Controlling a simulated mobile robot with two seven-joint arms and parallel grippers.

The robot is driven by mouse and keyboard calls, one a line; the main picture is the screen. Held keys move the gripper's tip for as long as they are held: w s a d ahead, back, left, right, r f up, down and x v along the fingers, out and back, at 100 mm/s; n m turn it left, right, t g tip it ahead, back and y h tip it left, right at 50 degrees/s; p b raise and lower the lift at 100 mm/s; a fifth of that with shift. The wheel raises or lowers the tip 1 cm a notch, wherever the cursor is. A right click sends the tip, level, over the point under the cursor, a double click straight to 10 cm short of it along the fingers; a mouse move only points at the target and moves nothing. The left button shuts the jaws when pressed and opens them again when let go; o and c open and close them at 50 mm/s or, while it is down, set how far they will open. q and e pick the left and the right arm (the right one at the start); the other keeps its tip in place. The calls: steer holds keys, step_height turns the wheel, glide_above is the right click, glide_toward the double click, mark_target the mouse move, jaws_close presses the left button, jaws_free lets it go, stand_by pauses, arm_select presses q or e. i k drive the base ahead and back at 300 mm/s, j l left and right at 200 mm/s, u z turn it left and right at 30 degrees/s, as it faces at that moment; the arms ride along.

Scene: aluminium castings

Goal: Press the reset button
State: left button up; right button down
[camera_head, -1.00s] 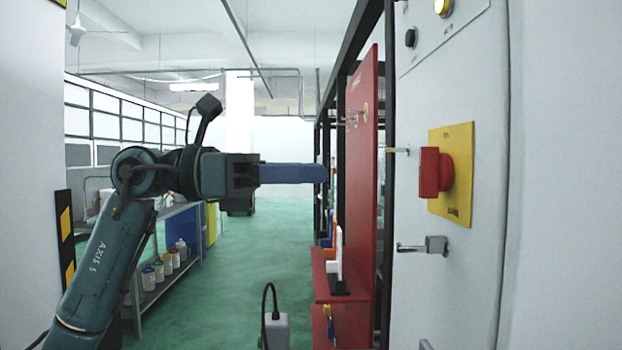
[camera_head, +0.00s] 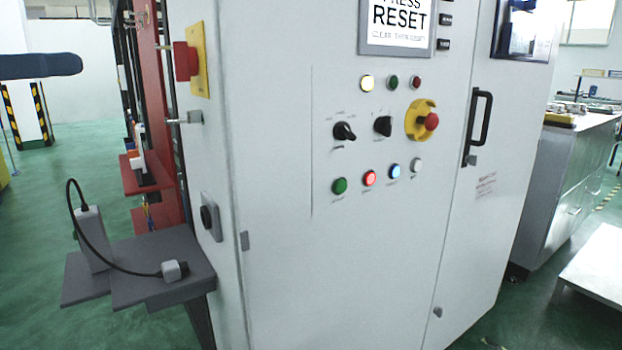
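A pale control cabinet (camera_head: 285,250) fills the middle of the view. Its display (camera_head: 399,20) reads "PRESS RESET" with a smaller line below. The lower row of buttons holds a green button (camera_head: 339,186), a lit red button (camera_head: 369,178), a lit blue button (camera_head: 392,171) and a white button (camera_head: 416,165). Their labels are too small to read, so I cannot tell by label which is reset. My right gripper is out of view.
A red emergency stop (camera_head: 431,121) on a yellow ring and two black selector knobs (camera_head: 344,131) sit above the buttons. A black door handle (camera_head: 480,125) sticks out at right. A grey shelf (camera_head: 150,285) with a cabled device juts out at left. Space before the panel looks clear.

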mark_target(395, 171)
steer(key=k+l, duration=0.75)
steer(key=k, duration=0.05)
